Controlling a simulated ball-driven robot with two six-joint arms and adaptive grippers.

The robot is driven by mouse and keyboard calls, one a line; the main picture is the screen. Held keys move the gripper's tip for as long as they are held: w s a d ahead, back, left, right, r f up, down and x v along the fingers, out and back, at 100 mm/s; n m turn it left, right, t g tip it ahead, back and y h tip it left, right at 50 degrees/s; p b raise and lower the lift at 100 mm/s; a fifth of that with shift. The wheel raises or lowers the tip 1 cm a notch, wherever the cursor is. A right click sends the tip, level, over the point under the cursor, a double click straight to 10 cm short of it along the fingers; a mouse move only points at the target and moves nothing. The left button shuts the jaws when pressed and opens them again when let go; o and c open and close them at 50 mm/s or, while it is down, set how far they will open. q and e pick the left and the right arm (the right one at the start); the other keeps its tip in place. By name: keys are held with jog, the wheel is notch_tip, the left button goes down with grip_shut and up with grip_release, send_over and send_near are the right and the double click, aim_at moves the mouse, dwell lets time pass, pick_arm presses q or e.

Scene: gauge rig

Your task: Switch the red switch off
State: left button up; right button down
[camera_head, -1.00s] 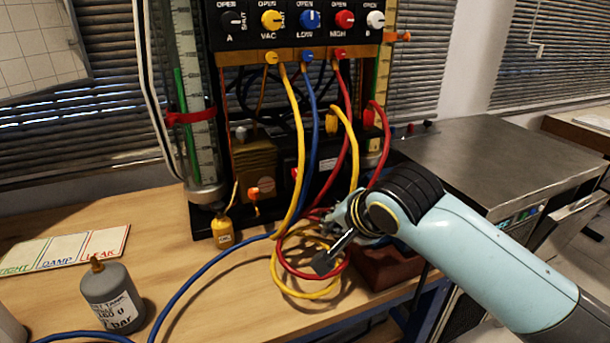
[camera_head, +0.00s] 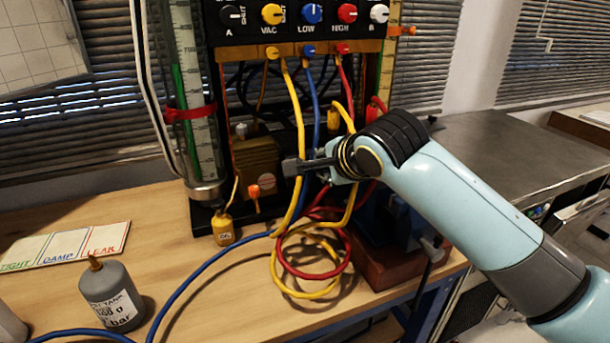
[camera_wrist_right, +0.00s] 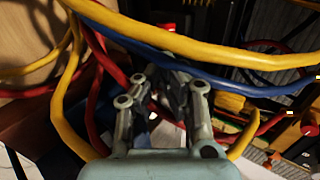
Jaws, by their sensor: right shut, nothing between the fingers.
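My right gripper (camera_head: 291,168) is shut and empty. It points left in front of the dark box in the lower part of the rig, level with the yellow hose (camera_head: 298,130). A small red switch showed on that box earlier; the gripper and hoses now hide its spot, so I cannot see its position or whether the gripper touches it. In the right wrist view, the gripper fingers (camera_wrist_right: 166,88) are close together among the hoses, with the blue hose (camera_wrist_right: 215,75) just past them. My left gripper is out of view.
Above are valve knobs, including a red one (camera_head: 347,13). Yellow and red hoses coil on the wooden bench (camera_head: 190,268). A brass-coloured pump (camera_head: 257,160) stands left of the gripper.

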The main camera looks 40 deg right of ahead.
aim_at(302, 177)
jog(key=x, duration=1.2)
jog(key=shift+s+b, duration=0.1)
jog(key=shift+b, duration=0.2)
